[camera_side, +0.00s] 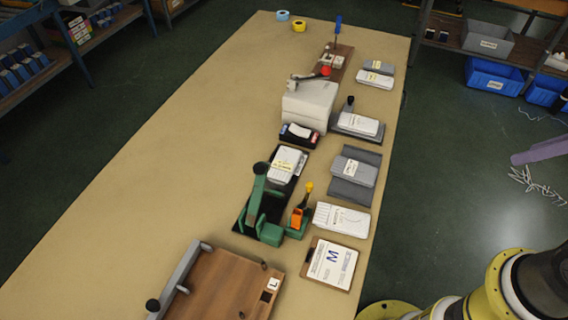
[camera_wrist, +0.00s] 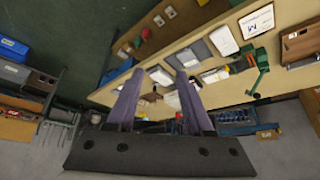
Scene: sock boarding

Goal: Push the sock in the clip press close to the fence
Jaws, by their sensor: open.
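The green clip press (camera_side: 262,232) stands on a black base near the middle of the table in the side view. It also shows at the right of the wrist view (camera_wrist: 257,72). A pale folded sock (camera_side: 286,162) with a yellowish label lies at the far end of the base, beyond the press's raised green arm. The fence is too small to tell apart, so the gap to the sock cannot be judged. My gripper (camera_wrist: 157,76) is open and empty, its purple fingers apart. What looks like one purple finger (camera_side: 540,151) shows at the right edge, away from the table.
An orange-and-yellow handled tool (camera_side: 298,217) stands right of the press. White sock packs (camera_side: 342,219) and a clipboard marked M (camera_side: 331,264) line the right side. A wooden board with a grey rail (camera_side: 225,285) lies in front. A white machine (camera_side: 309,104) stands behind. The table's left side is clear.

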